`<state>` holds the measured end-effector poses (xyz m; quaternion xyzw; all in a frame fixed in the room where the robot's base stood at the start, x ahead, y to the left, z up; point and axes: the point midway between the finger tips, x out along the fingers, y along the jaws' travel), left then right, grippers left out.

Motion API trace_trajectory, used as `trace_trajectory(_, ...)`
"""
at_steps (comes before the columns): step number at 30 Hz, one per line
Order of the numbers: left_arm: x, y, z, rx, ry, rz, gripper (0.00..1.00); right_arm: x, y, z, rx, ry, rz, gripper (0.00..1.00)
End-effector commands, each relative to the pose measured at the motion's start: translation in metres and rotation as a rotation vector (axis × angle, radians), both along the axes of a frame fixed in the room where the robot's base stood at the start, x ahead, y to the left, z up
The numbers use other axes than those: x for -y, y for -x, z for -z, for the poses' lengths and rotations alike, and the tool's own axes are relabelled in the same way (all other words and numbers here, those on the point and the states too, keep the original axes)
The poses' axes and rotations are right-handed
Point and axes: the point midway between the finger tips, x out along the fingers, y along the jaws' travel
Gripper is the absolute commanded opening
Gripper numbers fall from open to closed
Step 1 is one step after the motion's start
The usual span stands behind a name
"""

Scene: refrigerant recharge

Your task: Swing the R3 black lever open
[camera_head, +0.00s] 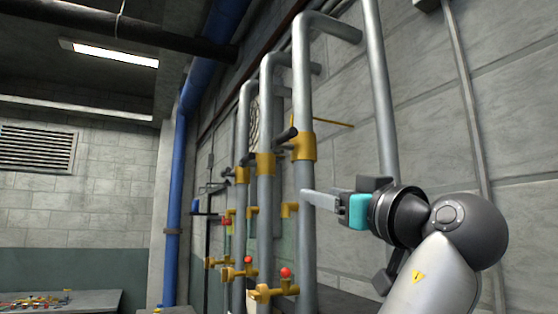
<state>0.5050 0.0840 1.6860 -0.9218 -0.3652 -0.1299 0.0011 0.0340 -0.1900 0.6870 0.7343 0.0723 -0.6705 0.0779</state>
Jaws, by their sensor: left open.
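Three grey vertical pipes stand along the wall, each with a yellow valve body at mid height. The nearest valve (303,146) has a black lever (287,134) sticking out to its upper left. The middle valve (265,165) and the far valve (242,175) also have short black levers. No label shows which one is R3. My right gripper is out of view.
Lower yellow fittings with red knobs (286,273) stick out from the pipes. A thin yellow rod (337,122) shows behind the nearest pipe. A blue pipe (174,210) stands further left. A table (95,302) with small items is at lower left.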

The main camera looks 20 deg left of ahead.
Motion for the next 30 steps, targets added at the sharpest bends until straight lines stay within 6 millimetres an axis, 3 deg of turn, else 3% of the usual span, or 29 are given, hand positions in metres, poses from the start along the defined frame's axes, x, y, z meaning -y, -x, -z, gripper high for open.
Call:
trace_trajectory(1,0.004,0.011,-0.021,0.049,-0.01,-0.017,0.53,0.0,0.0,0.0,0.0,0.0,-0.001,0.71)
trace_trajectory(4,0.009,0.028,-0.047,0.117,-0.019,-0.044,0.53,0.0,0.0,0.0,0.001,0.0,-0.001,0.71)
trace_trajectory(11,0.01,0.042,-0.071,0.179,-0.029,-0.07,0.53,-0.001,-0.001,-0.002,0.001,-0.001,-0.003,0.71)
trace_trajectory(17,-0.011,0.025,-0.084,0.178,-0.029,-0.074,0.53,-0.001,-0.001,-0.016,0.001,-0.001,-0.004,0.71)
trace_trajectory(30,-0.076,-0.03,-0.119,0.176,-0.029,-0.071,0.53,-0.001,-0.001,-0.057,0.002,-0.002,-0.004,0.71)
